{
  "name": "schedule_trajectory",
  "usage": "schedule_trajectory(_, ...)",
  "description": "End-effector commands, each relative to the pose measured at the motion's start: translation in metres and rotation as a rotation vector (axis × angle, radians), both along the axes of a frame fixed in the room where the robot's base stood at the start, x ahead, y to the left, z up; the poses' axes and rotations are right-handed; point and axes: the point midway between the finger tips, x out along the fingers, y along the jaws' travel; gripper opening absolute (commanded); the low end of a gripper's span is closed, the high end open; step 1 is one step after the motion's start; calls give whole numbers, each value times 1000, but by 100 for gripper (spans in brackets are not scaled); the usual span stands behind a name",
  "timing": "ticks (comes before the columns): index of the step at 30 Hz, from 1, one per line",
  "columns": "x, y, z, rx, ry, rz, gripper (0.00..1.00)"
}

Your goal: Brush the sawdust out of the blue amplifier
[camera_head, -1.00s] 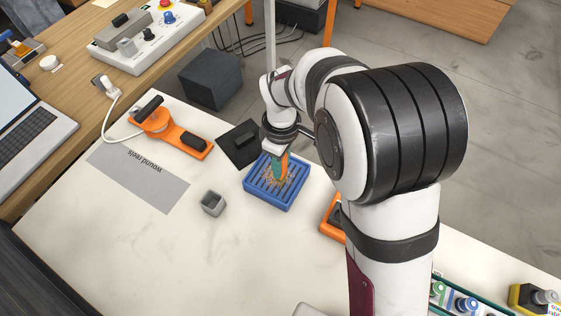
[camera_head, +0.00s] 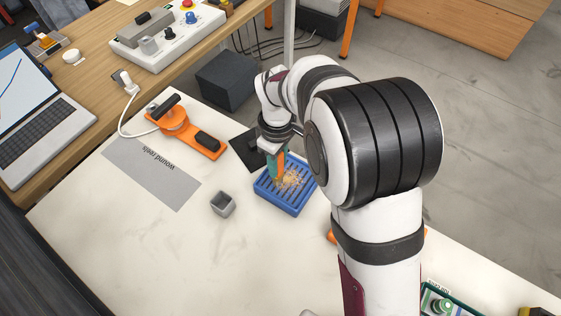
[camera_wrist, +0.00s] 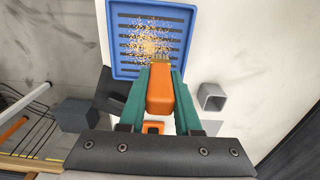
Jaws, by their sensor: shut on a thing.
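The blue amplifier (camera_head: 287,190) is a shallow slotted box on the white table, and it also shows at the top of the wrist view (camera_wrist: 118,62). Yellowish sawdust (camera_wrist: 148,40) lies over its slots, mostly in the middle; the sawdust shows in the head view too (camera_head: 294,179). My gripper (camera_wrist: 160,80) has teal fingers shut on an orange-handled brush (camera_wrist: 161,95). The brush's pale bristles are at the amplifier's near edge in the wrist view, beside the sawdust. Whether the bristles touch the slots I cannot tell. In the head view my gripper (camera_head: 277,166) is over the amplifier's left part.
A small grey open cup (camera_head: 222,205) stands left of the amplifier. An orange device (camera_head: 190,134) with black blocks sits on the table near a grey "wound reels" mat (camera_head: 150,170). A black pad (camera_head: 247,150) lies behind the amplifier. The front middle of the table is clear.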

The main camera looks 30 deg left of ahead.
Motion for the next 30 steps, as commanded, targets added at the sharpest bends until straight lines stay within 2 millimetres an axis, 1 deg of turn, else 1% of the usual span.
schedule_trajectory(5, 0, 0, -1, -2, 3, 0, 0)
schedule_trajectory(12, 11, 0, 0, -2, 2, 0, 0)
schedule_trajectory(16, 4, 0, 1, -1, 2, 0, 0)
schedule_trajectory(21, -10, 0, 2, -1, 1, 1, 0)
schedule_trajectory(23, -12, 0, 2, -1, 1, 1, 0)
schedule_trajectory(26, -9, 0, 2, -1, 1, -1, 0)
schedule_trajectory(30, 2, 0, 1, 0, 1, -2, 0)
